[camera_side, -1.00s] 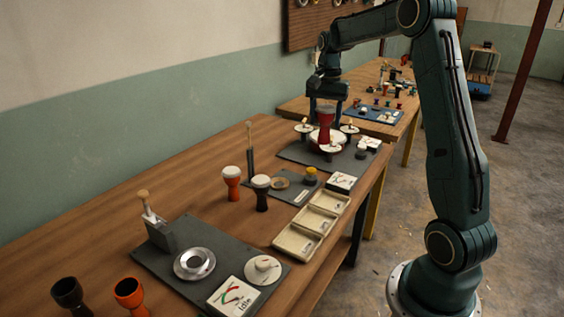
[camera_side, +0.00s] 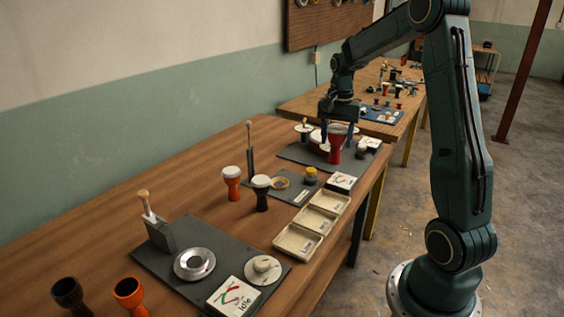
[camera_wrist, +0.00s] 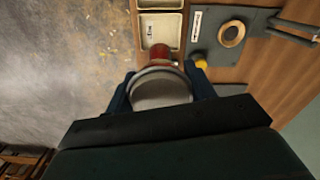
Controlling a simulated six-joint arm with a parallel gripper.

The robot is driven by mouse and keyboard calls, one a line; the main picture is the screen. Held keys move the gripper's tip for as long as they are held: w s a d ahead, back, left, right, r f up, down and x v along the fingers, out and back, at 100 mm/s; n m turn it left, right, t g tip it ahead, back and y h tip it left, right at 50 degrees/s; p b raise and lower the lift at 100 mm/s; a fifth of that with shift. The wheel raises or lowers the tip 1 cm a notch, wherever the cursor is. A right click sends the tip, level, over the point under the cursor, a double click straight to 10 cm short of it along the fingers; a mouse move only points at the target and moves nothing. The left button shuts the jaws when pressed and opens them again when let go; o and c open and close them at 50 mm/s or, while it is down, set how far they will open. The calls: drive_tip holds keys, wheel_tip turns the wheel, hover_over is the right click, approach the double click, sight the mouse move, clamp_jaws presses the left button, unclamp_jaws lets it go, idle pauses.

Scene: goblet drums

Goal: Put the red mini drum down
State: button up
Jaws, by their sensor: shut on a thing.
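The red mini drum (camera_side: 336,147), with a pale head, is upright between the fingers of my gripper (camera_side: 337,132). My gripper is shut on it near its upper part. In the side view the drum's foot shows against the far dark station mat (camera_side: 297,152); I cannot tell whether it touches. In the wrist view the drum's pale round head (camera_wrist: 161,90) faces the camera, and part of its red body (camera_wrist: 160,56) shows beyond it. My gripper (camera_wrist: 160,92) has a finger on either side of the head.
A round fixture (camera_side: 316,138) stands behind the drum. Pale trays (camera_side: 297,242) line the table's right edge. Another red drum (camera_side: 231,184) and a black drum (camera_side: 261,194) stand near the middle. A thin post (camera_side: 250,150) rises behind them. Bare wood lies to the left.

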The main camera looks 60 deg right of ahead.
sight(335, 147)
wheel_tip(335, 147, down, 16)
drive_tip(key=shift+r, duration=0.2)
idle(0.7)
drive_tip(key=shift+f, duration=0.15)
drive_tip(key=o, duration=1.1)
wheel_tip(335, 147, up, 12)
drive_tip(key=shift+r, duration=0.15)
idle(0.6)
